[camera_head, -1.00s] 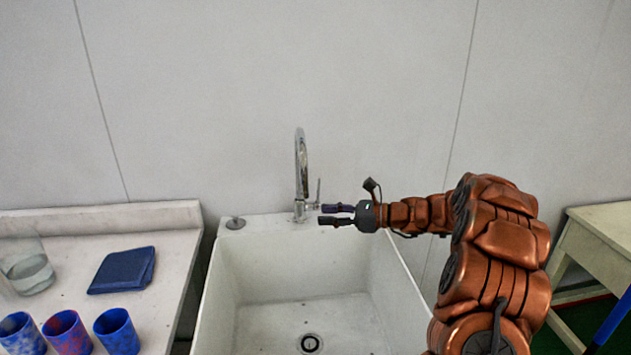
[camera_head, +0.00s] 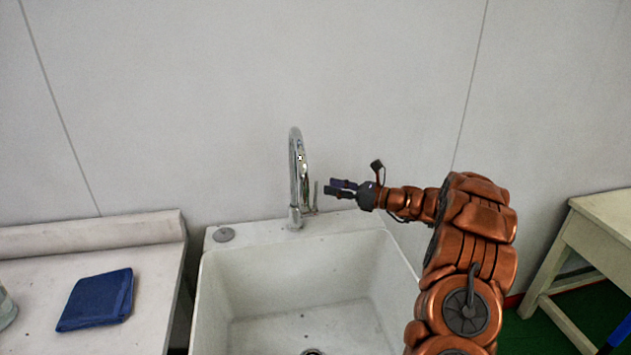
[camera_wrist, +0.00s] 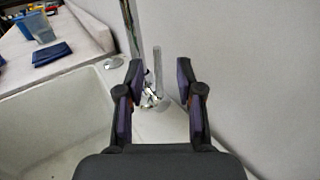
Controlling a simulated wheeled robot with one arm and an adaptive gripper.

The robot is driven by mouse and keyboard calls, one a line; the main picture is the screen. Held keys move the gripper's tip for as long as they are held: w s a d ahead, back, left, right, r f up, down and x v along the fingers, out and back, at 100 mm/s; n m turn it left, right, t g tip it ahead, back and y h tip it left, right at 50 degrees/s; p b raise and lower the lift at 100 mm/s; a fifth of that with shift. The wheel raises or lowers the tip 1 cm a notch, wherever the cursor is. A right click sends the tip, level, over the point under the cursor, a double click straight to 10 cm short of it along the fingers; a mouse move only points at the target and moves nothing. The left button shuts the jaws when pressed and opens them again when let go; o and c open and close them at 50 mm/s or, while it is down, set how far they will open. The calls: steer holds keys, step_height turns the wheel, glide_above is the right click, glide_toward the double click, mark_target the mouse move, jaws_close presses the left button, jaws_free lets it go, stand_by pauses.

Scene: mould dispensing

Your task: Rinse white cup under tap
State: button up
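The chrome tap (camera_head: 296,178) stands at the back rim of the white sink (camera_head: 208,290) in the head view. Its lever (camera_head: 315,196) sticks up on the right side of the tap. My gripper (camera_head: 329,187) is level with the lever, just right of it, with fingers pointing left at it. In the wrist view the lever (camera_wrist: 157,72) stands upright between the open fingers, beyond their tips or near them; I cannot tell if they touch. The gripper (camera_wrist: 160,85) is open and empty. No water stream shows. No white cup is in view.
A worktop (camera_head: 150,260) on the left bears a folded blue cloth (camera_head: 96,299) and, at the left edge, part of a clear vessel (camera_head: 6,306). A round cap (camera_head: 224,234) sits on the sink rim. A cream table (camera_head: 605,235) stands at the right. The basin looks empty.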

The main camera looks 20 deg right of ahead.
steer(key=p, duration=0.1)
glide_above(316, 206)
steer(key=shift+w+d, duration=0.1)
steer(key=shift+w, duration=0.15)
jaws_close()
stand_by(0.6)
